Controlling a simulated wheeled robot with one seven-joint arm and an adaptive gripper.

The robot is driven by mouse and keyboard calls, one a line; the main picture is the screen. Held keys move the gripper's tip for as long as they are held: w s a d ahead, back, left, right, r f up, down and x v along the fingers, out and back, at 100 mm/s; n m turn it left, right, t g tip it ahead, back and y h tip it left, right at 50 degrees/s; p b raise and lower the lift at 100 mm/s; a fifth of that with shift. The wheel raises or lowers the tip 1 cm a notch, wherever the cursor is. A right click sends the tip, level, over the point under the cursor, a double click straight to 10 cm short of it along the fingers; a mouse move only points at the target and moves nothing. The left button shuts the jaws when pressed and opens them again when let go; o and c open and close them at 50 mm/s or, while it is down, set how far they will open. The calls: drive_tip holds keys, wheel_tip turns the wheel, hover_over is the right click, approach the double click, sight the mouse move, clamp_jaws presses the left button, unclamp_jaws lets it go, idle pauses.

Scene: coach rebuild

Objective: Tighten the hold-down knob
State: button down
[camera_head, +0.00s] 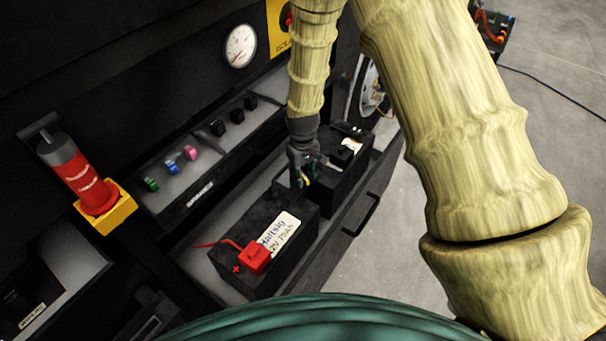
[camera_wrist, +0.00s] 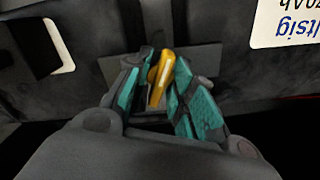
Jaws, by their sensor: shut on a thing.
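The hold-down knob (camera_wrist: 160,78) is a narrow yellow-orange piece, tilted slightly, in the middle of the wrist view. My gripper (camera_wrist: 163,88) has its teal-padded fingers on either side of it and is shut on it. A dark flat plate (camera_wrist: 205,62) lies behind the knob. In the head view my gripper (camera_head: 306,178) points down between two black batteries, the near one (camera_head: 240,270) with a white label and the far one (camera_head: 350,180). Only a speck of yellow shows there; the fingers hide most of the knob.
A red terminal cover (camera_head: 257,257) with a red cable sits on the near battery. The batteries stand in a tray with a black handle (camera_head: 361,215). A shelf with coloured and black small parts (camera_head: 172,167) and a red cylinder (camera_head: 85,180) are at left. Grey floor lies right.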

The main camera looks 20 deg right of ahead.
sight(303, 174)
drive_tip(key=m, duration=0.3)
drive_tip(key=shift+w+r+m, duration=0.15)
drive_tip(key=shift+w+m, duration=0.05)
drive_tip(key=shift+m, duration=0.1)
drive_tip(key=shift+m+p, duration=0.3)
drive_tip(key=shift+m, duration=1.5)
drive_tip(key=c, duration=1.2)
unclamp_jaws()
drive_tip(key=shift+s, duration=0.1)
wheel_tip(303, 174, up, 12)
drive_tip(key=shift+f, duration=0.1)
